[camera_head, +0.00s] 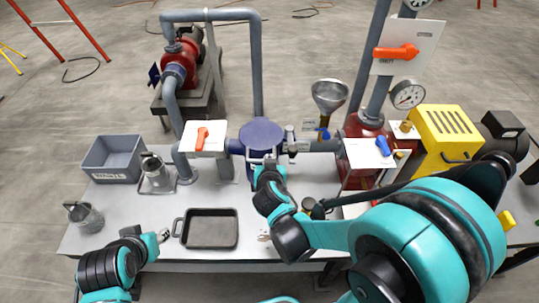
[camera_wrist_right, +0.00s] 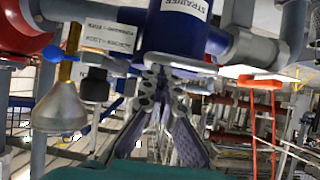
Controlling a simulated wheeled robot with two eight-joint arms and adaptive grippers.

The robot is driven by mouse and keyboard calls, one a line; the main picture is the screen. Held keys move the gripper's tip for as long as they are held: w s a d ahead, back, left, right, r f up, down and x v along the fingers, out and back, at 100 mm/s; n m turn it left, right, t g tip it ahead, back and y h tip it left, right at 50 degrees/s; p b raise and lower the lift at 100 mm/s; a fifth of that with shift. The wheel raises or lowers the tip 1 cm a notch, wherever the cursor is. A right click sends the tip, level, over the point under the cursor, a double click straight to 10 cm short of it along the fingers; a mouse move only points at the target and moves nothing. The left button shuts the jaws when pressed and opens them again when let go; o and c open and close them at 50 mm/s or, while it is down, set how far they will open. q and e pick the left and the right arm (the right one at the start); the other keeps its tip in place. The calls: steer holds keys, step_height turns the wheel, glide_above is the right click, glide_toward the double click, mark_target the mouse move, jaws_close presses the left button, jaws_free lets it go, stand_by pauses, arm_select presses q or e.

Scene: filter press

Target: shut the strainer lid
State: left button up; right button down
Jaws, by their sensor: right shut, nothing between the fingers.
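The blue strainer (camera_head: 261,152) stands in the pipe line at the back middle of the bench. Its round blue lid (camera_head: 261,131) lies over the top in the head view; I cannot tell whether it is fully seated. A pale bar handle (camera_wrist_right: 180,62) shows at the strainer in the wrist view, close to the fingertips. My right gripper (camera_head: 266,163) is shut and empty at the strainer's front; its fingers (camera_wrist_right: 163,78) also show in the wrist view, and contact cannot be told. My left gripper (camera_head: 163,236) is low at the left; its fingers are too small to read.
A black tray (camera_head: 210,229) lies on the bench (camera_head: 125,215) between the arms. An orange-handled valve plate (camera_head: 203,138), a funnel (camera_head: 329,95) and a blue-handled valve (camera_head: 383,147) flank the strainer.

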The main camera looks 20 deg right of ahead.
arm_select(q)
steer(key=shift+s+a+f+b, duration=0.1)
steer(key=shift+s+f+b, duration=0.05)
steer(key=shift+f+b, duration=0.45)
steer(key=shift+s+f+b, duration=0.15)
steer(key=shift+f+b, duration=0.3)
steer(key=shift+f, duration=0.25)
arm_select(e)
steer(key=shift+s+a+f, duration=0.1)
steer(key=shift+s+f, duration=0.1)
steer(key=shift+f, duration=0.5)
steer(key=shift+s+a+f, duration=0.1)
steer(key=shift+s+f, duration=0.1)
steer(key=shift+f, duration=0.5)
steer(key=shift+d, duration=0.1)
